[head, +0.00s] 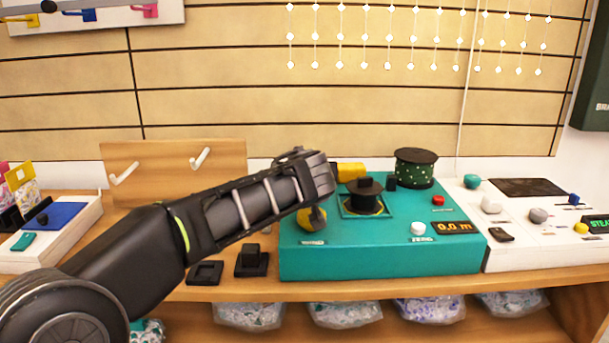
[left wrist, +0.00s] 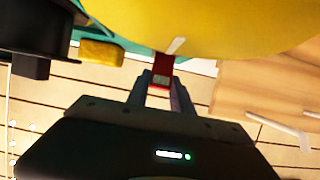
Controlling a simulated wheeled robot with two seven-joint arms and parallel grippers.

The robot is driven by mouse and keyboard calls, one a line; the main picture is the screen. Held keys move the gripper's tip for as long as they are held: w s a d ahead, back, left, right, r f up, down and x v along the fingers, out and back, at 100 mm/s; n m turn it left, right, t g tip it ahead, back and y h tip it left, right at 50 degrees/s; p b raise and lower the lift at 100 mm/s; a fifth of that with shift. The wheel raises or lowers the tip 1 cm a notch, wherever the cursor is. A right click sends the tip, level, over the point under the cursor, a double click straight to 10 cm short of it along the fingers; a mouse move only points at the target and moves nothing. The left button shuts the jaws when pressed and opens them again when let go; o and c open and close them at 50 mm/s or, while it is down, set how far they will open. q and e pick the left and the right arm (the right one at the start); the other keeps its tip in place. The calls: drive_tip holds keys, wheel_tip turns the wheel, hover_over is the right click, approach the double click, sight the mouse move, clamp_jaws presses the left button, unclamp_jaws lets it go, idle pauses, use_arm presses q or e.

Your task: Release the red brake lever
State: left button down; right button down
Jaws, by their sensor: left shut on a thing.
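The red brake lever (left wrist: 162,68) shows in the left wrist view as a small red piece between the fingertips of my left gripper (left wrist: 160,88). The gripper is shut on it. In the head view my left gripper (head: 318,178) is at the back left of the teal machine (head: 380,258), and it hides the lever there. A large yellow round part (left wrist: 200,25) fills the top of the left wrist view, close to the lever; a yellow knob (head: 313,220) shows under the gripper in the head view. My right gripper is not in view.
The teal machine carries a black spool (head: 365,188), a green dotted spool (head: 415,168), a yellow cylinder (head: 351,172), a red button (head: 438,200) and a white knob (head: 418,228). A white console (head: 530,255) stands to its right. A wooden board with pegs (head: 170,168) stands behind my arm.

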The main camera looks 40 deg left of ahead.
use_arm(q)
drive_tip(key=c, duration=1.1)
unclamp_jaws()
drive_tip(key=p+v, duration=0.1)
drive_tip(key=v, duration=0.5)
drive_tip(key=shift+s+d+r, duration=0.2)
drive_tip(key=shift+s, duration=0.1)
drive_tip(key=shift+s+d+r+p, duration=0.15)
drive_tip(key=shift+s+d+p, duration=0.15)
drive_tip(key=shift+s+d, duration=0.1)
